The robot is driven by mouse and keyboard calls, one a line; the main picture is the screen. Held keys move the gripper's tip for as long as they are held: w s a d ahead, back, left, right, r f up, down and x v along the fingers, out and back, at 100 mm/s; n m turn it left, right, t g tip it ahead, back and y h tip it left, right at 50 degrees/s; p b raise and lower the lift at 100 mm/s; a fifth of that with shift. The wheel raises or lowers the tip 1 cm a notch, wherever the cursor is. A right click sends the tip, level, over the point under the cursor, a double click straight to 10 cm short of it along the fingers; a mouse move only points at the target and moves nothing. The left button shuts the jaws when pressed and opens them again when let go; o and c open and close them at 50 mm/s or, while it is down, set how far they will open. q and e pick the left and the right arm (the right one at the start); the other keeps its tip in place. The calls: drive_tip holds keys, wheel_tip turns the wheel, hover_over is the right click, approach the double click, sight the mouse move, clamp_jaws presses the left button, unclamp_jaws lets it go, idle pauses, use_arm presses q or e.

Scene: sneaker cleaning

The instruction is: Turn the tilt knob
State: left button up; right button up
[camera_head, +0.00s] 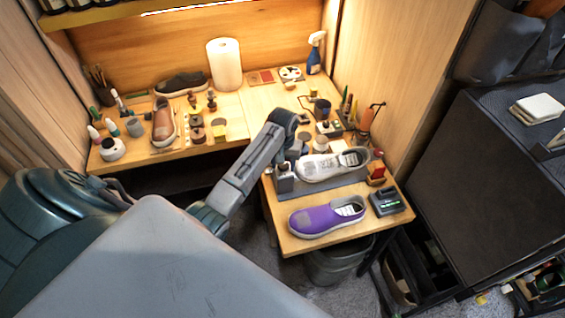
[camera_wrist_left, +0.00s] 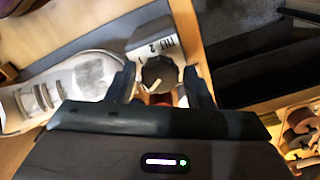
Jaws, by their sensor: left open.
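The dark round tilt knob (camera_wrist_left: 158,72) with a white pointer line shows in the left wrist view, on a pale panel (camera_wrist_left: 144,49) with a label and scale marks. My left gripper (camera_wrist_left: 160,84) is open, with one finger on each side of the knob; I cannot tell whether they touch it. In the head view my left arm reaches over the bench to the grey stand (camera_head: 318,188), and the knob is too small or hidden there. A white sneaker (camera_head: 322,165) sits on the stand and also shows beside the gripper in the wrist view (camera_wrist_left: 75,85). My right gripper is not in view.
A purple shoe (camera_head: 318,218) lies in front of the stand. Bottles, tools and cups crowd the bench behind. A bin (camera_head: 335,265) stands below the front edge.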

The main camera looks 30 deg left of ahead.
use_arm(q)
drive_tip(key=m, duration=1)
drive_tip(key=shift+c, duration=0.2)
drive_tip(key=c, duration=0.7)
drive_tip(key=shift+n, duration=1.9)
